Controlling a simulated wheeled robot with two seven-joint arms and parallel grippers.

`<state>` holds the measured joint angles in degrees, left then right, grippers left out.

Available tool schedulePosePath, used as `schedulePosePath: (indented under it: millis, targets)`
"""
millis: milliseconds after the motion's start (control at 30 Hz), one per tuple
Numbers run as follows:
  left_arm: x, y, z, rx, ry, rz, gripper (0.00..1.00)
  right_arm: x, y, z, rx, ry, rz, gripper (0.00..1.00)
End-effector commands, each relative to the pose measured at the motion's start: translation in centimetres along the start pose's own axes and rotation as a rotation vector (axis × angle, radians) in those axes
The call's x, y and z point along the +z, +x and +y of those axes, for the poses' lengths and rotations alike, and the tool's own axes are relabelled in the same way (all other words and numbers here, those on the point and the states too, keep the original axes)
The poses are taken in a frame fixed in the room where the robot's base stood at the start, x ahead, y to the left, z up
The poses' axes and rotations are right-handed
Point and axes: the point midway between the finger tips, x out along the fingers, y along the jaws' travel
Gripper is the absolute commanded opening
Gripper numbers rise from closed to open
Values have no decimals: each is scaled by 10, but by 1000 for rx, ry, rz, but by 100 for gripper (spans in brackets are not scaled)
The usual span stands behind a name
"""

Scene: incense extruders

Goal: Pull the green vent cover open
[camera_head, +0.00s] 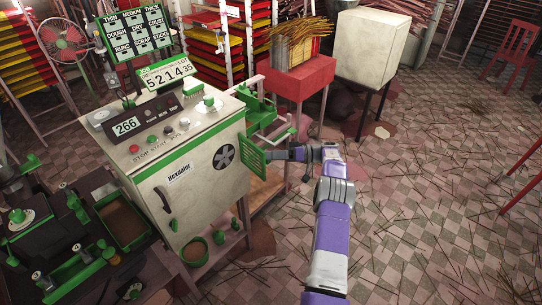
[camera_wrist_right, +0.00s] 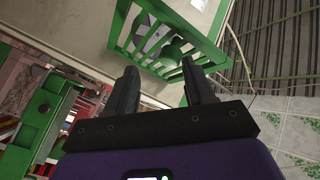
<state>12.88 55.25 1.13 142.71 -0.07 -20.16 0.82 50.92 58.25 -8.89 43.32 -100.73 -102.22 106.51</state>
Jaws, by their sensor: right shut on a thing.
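The green vent cover (camera_head: 252,156) is a slatted panel standing out from the right side of the cream Hexdalor machine (camera_head: 185,185). The round dark fan opening (camera_head: 224,156) shows uncovered beside it. In the right wrist view the cover (camera_wrist_right: 150,38) is tilted across the top, just beyond the fingertips. My right gripper (camera_head: 272,154) is at the cover's outer side and shut on it; in the wrist view its fingers (camera_wrist_right: 158,68) stand apart with part of the green cover at their tips. The exact grip point is partly hidden. My left gripper is out of view.
A green frame (camera_head: 265,115) juts from the machine behind my right gripper. A red stand (camera_head: 297,78) with incense sticks and a pale cabinet (camera_head: 370,45) stand farther back. The tiled floor (camera_head: 430,190) on the right is open, with scattered sticks.

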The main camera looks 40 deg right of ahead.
Motion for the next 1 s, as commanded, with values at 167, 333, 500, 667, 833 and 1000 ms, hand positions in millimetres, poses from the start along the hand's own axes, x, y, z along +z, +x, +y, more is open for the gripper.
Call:
schedulePosePath:
  millis: [167, 333, 500, 667, 833, 1000]
  targets:
    - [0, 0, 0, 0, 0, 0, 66, 6, -3, 4, 8, 11, -9, 48]
    - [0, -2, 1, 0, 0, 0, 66, 6, -22, 5, 11, 10, -7, 48]
    - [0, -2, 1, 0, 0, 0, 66, 4, -46, 4, 8, 5, -5, 48]
    - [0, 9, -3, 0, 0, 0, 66, 4, -60, 5, 5, 0, -2, 48]
    - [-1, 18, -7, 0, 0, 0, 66, 2, -69, 3, 4, -1, 0, 48]
    - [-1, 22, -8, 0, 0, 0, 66, 2, -73, 1, 1, 0, -1, 48]
